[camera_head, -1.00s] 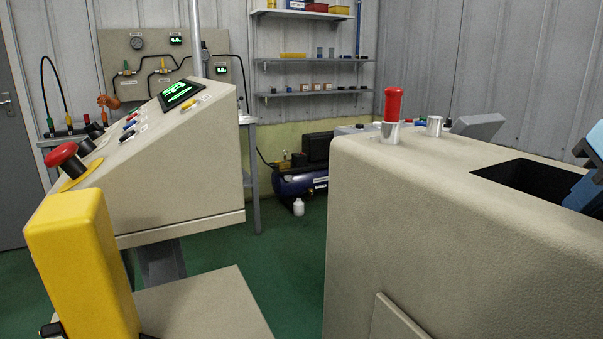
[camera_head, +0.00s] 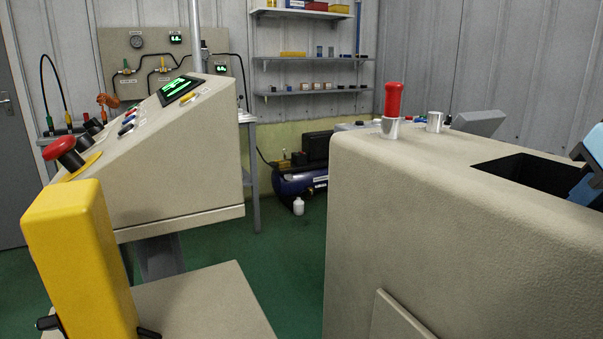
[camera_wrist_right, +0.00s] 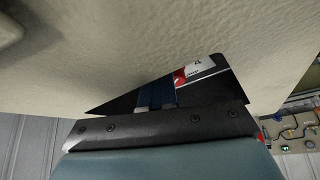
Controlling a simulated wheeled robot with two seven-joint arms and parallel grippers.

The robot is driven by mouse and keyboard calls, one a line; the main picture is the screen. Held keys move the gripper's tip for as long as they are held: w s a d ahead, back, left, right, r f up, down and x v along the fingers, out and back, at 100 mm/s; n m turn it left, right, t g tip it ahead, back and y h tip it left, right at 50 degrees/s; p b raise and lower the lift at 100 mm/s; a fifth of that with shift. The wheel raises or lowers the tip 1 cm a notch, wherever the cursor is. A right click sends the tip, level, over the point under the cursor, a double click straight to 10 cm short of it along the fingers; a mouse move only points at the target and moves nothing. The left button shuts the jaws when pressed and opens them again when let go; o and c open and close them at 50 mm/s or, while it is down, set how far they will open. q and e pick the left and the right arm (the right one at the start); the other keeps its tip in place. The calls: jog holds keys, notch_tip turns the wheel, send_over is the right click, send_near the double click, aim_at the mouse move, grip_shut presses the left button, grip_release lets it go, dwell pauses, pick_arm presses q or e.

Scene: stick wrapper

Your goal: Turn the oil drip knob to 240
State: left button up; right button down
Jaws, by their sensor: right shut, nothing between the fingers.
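I cannot tell any knob's label or setting here. In the head view a red-topped knob (camera_head: 394,99) stands upright in a metal collar on the beige machine (camera_head: 400,210), beside a bare metal collar (camera_head: 435,122). Black knobs (camera_head: 93,126) sit on the sloped console (camera_head: 165,160) at left, behind a red mushroom button (camera_head: 60,149). My right arm (camera_head: 590,175) shows in blue at the right edge, by the machine's dark opening (camera_head: 520,173). In the right wrist view the right gripper (camera_wrist_right: 158,95) is shut and empty, close to a beige surface. My left gripper is not in view.
A yellow block (camera_head: 75,255) fills the lower left, beside a flat beige surface (camera_head: 200,300). Green floor (camera_head: 285,240) is clear between console and machine. Shelves (camera_head: 310,90) and a blue compressor (camera_head: 290,185) stand at the back.

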jog(key=shift+a+r+p, duration=0.1)
jog(key=shift+a+p, duration=0.55)
jog(key=shift+a, duration=0.4)
jog(key=shift+w+a+p, duration=0.1)
jog(key=shift+a+p, duration=0.15)
jog(key=shift+p, duration=0.15)
jog(key=shift+s+a, duration=0.1)
jog(key=shift+s, duration=0.1)
jog(key=shift+s, duration=0.15)
jog(key=shift+r, duration=2.95)
